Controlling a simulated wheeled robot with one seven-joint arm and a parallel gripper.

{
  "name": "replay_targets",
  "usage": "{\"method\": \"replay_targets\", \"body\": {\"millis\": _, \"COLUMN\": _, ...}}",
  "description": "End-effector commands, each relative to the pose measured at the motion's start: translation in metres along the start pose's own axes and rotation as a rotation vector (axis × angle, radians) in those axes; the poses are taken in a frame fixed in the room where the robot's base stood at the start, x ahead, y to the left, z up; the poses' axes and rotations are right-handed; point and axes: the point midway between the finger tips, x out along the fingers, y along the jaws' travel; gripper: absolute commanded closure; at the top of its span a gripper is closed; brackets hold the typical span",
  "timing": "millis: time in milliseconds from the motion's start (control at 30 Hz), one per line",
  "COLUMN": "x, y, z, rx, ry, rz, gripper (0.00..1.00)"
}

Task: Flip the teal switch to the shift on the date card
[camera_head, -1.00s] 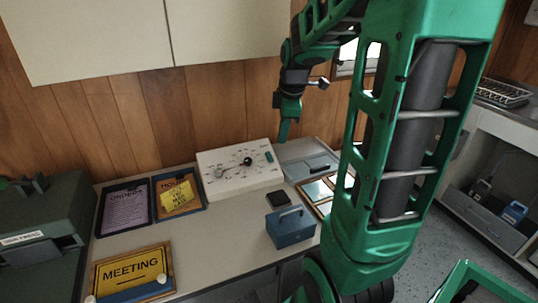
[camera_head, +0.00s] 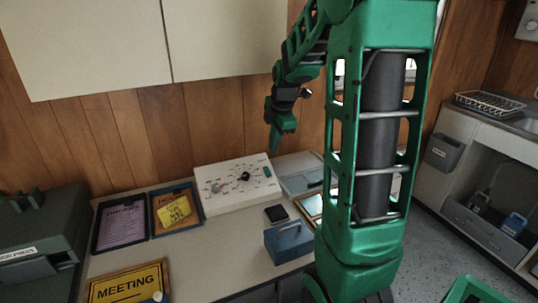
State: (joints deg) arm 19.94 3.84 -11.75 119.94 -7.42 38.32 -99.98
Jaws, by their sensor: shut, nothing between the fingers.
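A white control box (camera_head: 238,183) with a sloped face stands on the worktop against the wood wall. On its face are a black knob (camera_head: 245,176), a grey pointer knob (camera_head: 217,187) and a small teal switch (camera_head: 267,171) near the right edge. The switch's labels are too small to read. My gripper (camera_head: 277,147) hangs in the air above and a little right of the box, pointing down, shut and empty, apart from the switch. No card that I can read as a date card shows; a yellow note (camera_head: 174,211) has writing too small to read.
A blue box with a handle (camera_head: 289,242) and a dark phone-like slab (camera_head: 277,213) lie in front of the control box. Framed boards (camera_head: 121,228) lie to the left, with a yellow MEETING sign (camera_head: 126,286) nearer. A grey tray (camera_head: 300,181) lies at right, partly behind my arm.

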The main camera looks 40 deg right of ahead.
Motion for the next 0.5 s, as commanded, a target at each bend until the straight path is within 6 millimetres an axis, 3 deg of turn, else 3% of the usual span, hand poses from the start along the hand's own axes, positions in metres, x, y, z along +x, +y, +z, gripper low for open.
{"method": "replay_targets", "body": {"millis": 500, "x": 0.093, "y": -0.001, "z": 0.000, "rx": 0.001, "ry": 0.000, "rz": -0.003, "gripper": 1.00}}
